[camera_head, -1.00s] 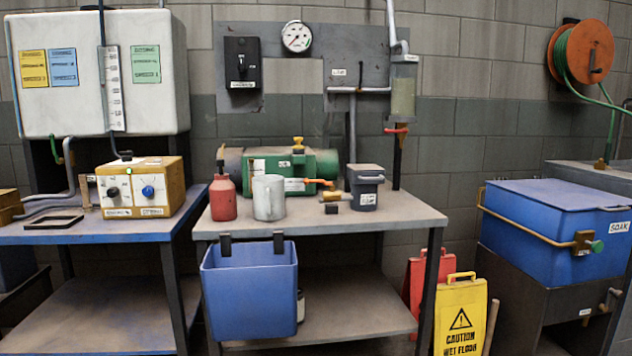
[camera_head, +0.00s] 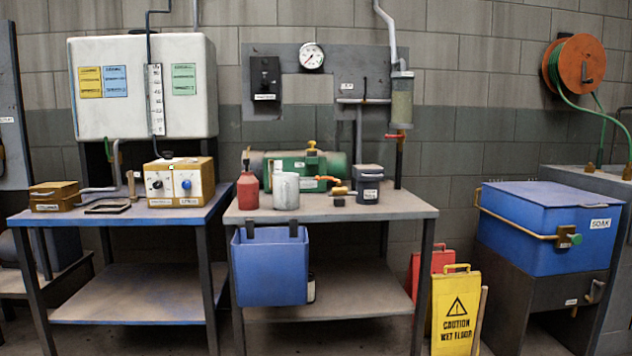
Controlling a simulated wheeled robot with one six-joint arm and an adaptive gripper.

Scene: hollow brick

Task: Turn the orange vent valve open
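A red-orange handle (camera_head: 394,136) sits on the pipe below the clear cylinder (camera_head: 401,100) on the wall panel. I cannot tell from its look which of these is the vent valve. My gripper is not in view.
A red bottle (camera_head: 248,191), a grey-white canister (camera_head: 286,191) and a dark grey container (camera_head: 367,185) stand in front of the pump. A blue bin (camera_head: 269,267) hangs on the bench front. A yellow wet floor sign (camera_head: 455,313) stands right of the bench.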

